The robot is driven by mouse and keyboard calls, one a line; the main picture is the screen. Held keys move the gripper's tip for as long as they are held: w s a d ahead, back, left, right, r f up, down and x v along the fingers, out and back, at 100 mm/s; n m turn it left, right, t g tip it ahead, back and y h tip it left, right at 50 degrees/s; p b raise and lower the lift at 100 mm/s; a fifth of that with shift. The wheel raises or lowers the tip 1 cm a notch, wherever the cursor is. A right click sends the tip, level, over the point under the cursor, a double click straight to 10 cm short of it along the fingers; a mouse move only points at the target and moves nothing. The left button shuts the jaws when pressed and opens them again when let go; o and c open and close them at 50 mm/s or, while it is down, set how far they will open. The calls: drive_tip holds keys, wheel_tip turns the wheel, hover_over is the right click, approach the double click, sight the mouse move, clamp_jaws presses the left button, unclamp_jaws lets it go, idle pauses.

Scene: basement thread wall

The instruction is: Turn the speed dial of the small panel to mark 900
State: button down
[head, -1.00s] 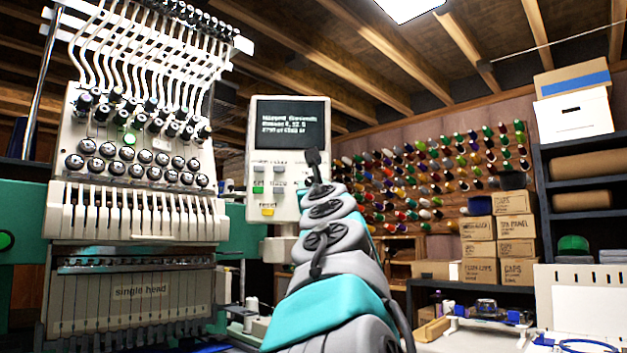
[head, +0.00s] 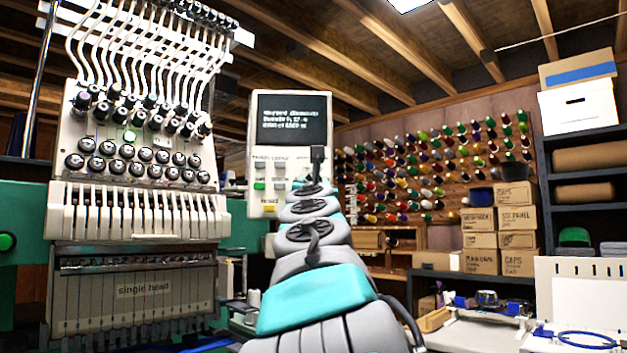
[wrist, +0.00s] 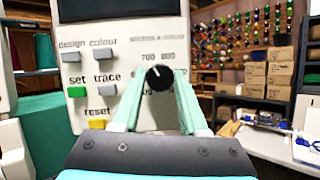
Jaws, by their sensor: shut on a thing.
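The small panel (head: 262,165) is a pale upright box with a dark screen, beside the embroidery machine. In the wrist view the panel (wrist: 103,36) shows a black round speed dial (wrist: 160,78) with a white pointer mark toward its upper left. Printed numbers stand around the dial; the upper ones look like 700 and 800, and the others are blurred or covered. My gripper (wrist: 159,76) has its two pale green fingers on either side of the dial, shut on it. In the head view my arm hides the dial and the fingertips.
Left of the dial are grey design, colour and trace buttons, a green set button (wrist: 77,91) and a yellow reset button (wrist: 97,124). The embroidery machine (head: 135,210) stands close on the left. Cardboard boxes (head: 517,217) and a shelf are at right.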

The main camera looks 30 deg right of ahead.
drive_tip(key=shift+a+r+m+g+h, duration=0.15)
drive_tip(key=shift+m+g+h, duration=0.15)
drive_tip(key=shift+m+h, duration=0.55)
drive_tip(key=m+g, duration=0.1)
drive_tip(key=m, duration=0.2)
drive_tip(key=shift+w+a+h, duration=0.1)
drive_tip(key=shift+a+h, duration=0.05)
drive_tip(key=shift+h, duration=0.1)
drive_tip(key=m+g, duration=0.1)
drive_tip(key=m, duration=0.3)
drive_tip(key=m+g+h, duration=0.1)
drive_tip(key=m+g, duration=0.1)
drive_tip(key=m, duration=0.1)
drive_tip(key=m+g, duration=0.1)
drive_tip(key=m, duration=0.3)
drive_tip(key=shift+a+r+m+g+h, duration=0.1)
drive_tip(key=shift+r+m+g+h, duration=0.15)
drive_tip(key=shift+m+g+h, duration=0.1)
drive_tip(key=shift+m+g, duration=0.35)
drive_tip(key=shift+m, duration=0.95)
drive_tip(key=shift+r+m+g+y, duration=0.1)
drive_tip(key=shift+m+g+y, duration=0.3)
drive_tip(key=shift+m, duration=0.4)
drive_tip(key=shift+r+p, duration=0.15)
drive_tip(key=shift+p, duration=0.15)
drive_tip(key=c, duration=0.8)
unclamp_jaws()
drive_tip(key=shift+c, duration=0.2)
drive_tip(key=o, duration=0.4)
